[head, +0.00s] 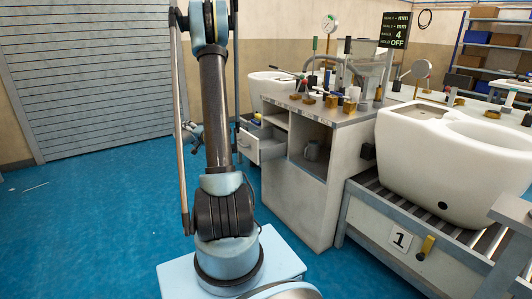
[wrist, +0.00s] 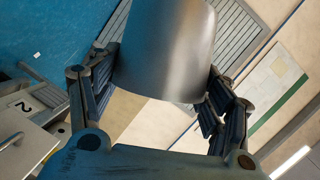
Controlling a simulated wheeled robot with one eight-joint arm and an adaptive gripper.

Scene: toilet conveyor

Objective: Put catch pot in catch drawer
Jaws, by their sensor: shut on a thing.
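In the wrist view a smooth grey metal pot (wrist: 165,50), taken to be the catch pot, is held between the fingers of my gripper (wrist: 163,78). The gripper is shut on its sides, and the pot's upper end is cut off by the picture edge. In the head view my arm hides most of the gripper, and the held pot cannot be made out.
Tools crowd the worktop (head: 318,112). A white toilet (head: 440,165) sits on the roller conveyor (head: 400,225) at right. The blue floor (head: 90,220) at left is mostly clear, before a roller shutter (head: 90,80).

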